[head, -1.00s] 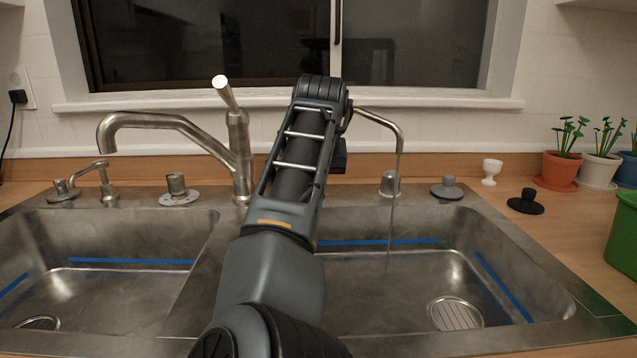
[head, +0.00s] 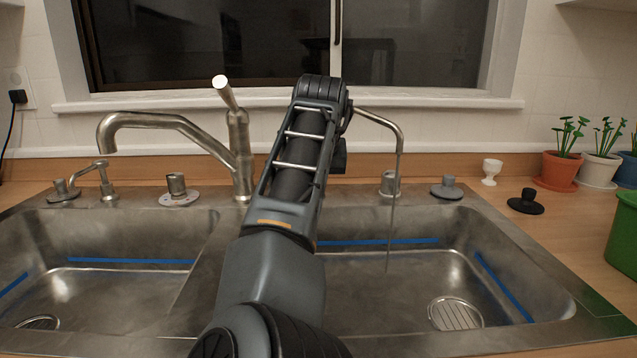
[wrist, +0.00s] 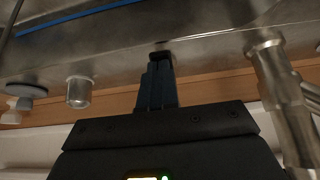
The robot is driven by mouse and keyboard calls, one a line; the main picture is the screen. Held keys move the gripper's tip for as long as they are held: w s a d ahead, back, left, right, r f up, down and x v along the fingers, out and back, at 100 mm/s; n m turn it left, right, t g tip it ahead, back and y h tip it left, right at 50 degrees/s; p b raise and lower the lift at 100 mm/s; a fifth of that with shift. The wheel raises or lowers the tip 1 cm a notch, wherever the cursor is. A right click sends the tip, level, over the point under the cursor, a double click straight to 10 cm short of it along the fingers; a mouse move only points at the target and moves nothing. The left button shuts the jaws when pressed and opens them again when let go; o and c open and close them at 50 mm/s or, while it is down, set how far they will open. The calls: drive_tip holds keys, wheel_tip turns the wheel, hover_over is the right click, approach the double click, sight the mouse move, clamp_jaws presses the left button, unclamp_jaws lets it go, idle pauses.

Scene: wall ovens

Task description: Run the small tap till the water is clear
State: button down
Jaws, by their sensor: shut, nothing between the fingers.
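The small tap's thin curved spout (head: 388,122) shows to the right of my arm in the head view. A thin greyish stream of water (head: 391,225) falls from it into the right basin (head: 460,265). Its clarity is hard to tell at this size. The tap's base and handle are hidden behind my arm. My gripper is hidden in the head view. In the wrist view my gripper (wrist: 158,58) is shut and empty, its fingertips over the steel deck at the sink's back. A small dark shape at the tips is unclear; I cannot tell whether they touch it.
The large faucet (head: 240,150) stands left of my arm and close beside my gripper in the wrist view (wrist: 275,75). A metal cap (head: 389,184), a grey stopper (head: 446,188), a black stopper (head: 526,203) and a white cup (head: 491,171) stand to the right. The left basin (head: 110,285) is empty.

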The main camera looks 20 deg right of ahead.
drive_tip(key=shift+r, duration=0.15)
idle(0.7)
drive_tip(key=shift+r+p, duration=0.65)
drive_tip(key=shift+p, duration=0.35)
drive_tip(key=w+r+p+v, duration=0.1)
drive_tip(key=p+v, duration=0.3)
drive_tip(key=v, duration=0.9)
drive_tip(key=shift+w+d+r, duration=0.4)
drive_tip(key=shift+w+r, duration=0.05)
drive_tip(key=shift+w, duration=0.05)
